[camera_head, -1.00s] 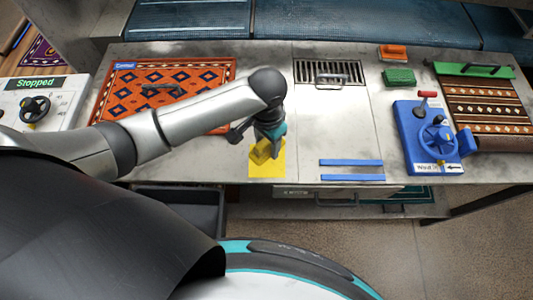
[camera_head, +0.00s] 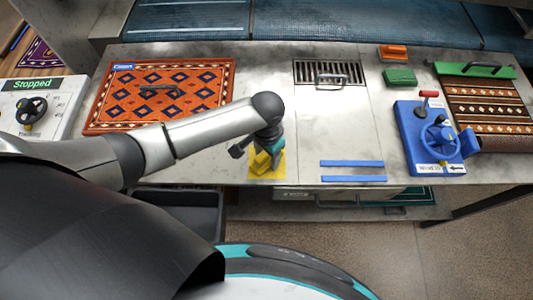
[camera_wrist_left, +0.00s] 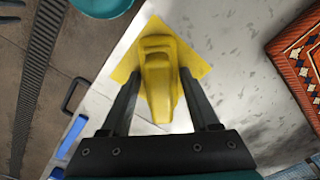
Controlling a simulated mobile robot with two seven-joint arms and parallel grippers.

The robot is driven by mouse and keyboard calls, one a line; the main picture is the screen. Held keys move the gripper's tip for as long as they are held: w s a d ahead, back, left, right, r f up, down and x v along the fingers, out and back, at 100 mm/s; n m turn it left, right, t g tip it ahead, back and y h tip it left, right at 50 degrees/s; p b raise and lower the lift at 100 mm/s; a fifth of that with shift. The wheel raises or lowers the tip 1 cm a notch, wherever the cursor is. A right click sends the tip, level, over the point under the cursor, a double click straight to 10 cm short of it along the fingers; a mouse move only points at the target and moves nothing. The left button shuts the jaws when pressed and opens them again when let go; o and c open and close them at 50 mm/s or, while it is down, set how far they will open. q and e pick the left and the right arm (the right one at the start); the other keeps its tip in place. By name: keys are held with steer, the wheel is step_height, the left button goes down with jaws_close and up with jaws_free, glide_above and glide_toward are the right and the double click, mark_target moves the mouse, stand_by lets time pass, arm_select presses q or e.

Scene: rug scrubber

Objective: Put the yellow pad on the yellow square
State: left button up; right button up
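The yellow pad (camera_head: 262,162) is a small block with a raised grip. In the head view it is over the flat yellow square (camera_head: 280,174) near the counter's front edge. I cannot tell whether the pad's underside touches the square. My right gripper is not in view.
An orange patterned rug (camera_head: 110,105) lies to the left, beside a control panel (camera_head: 60,90). Two blue strips (camera_head: 352,163) lie to the right of the square.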

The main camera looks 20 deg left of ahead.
arm_select(q)
steer(key=shift+o, duration=1.4)
step_height(320, 180, up, 12)
steer(key=shift+r+p, duration=0.2)
steer(key=shift+p, duration=0.95)
